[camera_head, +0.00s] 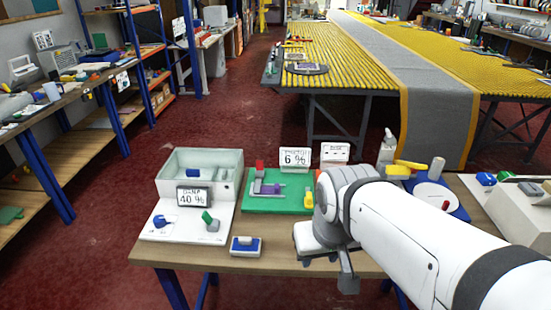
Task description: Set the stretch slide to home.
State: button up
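A green board (285,205) lies on the table left of my arm. My gripper (328,262) hangs over the table's front edge, right of and nearer than the green board, apart from the purple piece. Its fingers are partly hidden and I cannot tell their opening.
A pale box (201,159) with a 40 % sign (193,197) stands left, with blue and green levers before it. A blue-and-white block (246,246) lies at the front edge. A yellow lever (308,197) is close to my arm. A blue plate with a white disc (436,196) lies behind my arm.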

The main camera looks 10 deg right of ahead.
aim_at(309, 204)
jog(key=u, duration=0.05)
jog(key=i, duration=0.9)
jog(key=z, duration=0.5)
